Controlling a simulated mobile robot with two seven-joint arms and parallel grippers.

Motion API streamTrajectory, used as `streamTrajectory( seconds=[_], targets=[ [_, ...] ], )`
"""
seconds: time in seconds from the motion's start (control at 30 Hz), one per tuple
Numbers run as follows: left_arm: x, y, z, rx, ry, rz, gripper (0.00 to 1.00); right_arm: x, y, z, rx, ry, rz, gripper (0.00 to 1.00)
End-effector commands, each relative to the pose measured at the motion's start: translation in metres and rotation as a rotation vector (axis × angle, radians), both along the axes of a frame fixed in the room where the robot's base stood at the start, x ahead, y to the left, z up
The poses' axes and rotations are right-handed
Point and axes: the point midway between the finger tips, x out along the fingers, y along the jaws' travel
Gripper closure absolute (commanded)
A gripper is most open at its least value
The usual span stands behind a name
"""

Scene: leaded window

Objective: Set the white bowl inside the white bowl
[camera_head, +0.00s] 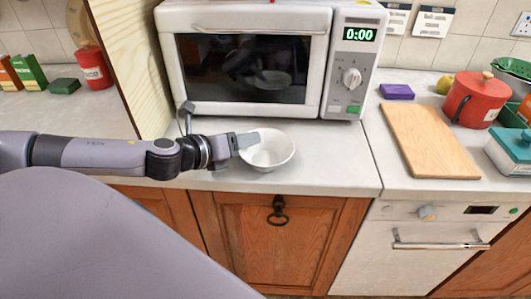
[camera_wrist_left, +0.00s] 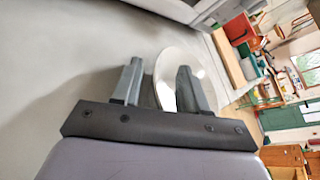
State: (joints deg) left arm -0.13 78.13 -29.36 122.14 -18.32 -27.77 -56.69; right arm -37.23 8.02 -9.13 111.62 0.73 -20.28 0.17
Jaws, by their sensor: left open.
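A white bowl (camera_head: 280,150) stands upright on the pale counter in front of the microwave. Only one bowl stands out; I cannot tell whether another is nested in it. My left gripper (camera_head: 250,141) is open at the bowl's left rim. In the left wrist view the two fingers of the left gripper (camera_wrist_left: 158,75) are spread apart. One finger is outside the bowl (camera_wrist_left: 209,70) and the other overlaps it, with the near rim showing between them. Contact with the rim cannot be told. My right gripper is not in view.
The microwave (camera_head: 255,62) stands close behind the bowl. To the right are a wooden board (camera_head: 428,140), a purple block (camera_head: 396,91) and a red pot (camera_head: 474,100). A wooden panel (camera_head: 135,62) rises at the left. Counter right of the bowl is clear.

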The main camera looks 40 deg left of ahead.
Motion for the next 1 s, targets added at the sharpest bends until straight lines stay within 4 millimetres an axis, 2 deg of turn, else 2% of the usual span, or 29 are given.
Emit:
streamTrajectory(
  seconds=[0.2,0.53,0.67,1.0],
  targets=[
    [0.0127,-0.003,-0.0026,-0.001,-0.002,-0.001,0.57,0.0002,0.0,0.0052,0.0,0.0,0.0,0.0],
    [0.0142,-0.004,-0.0049,0.0,0.001,-0.003,0.57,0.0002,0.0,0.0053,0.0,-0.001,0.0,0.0],
    [0.0142,-0.0039,-0.0047,0.0,0.001,-0.003,0.99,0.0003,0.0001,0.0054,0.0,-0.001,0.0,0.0],
    [0.0144,-0.0039,-0.0036,0.0,-0.002,-0.003,1.0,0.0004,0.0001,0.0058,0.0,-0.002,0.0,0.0]
  ],
)
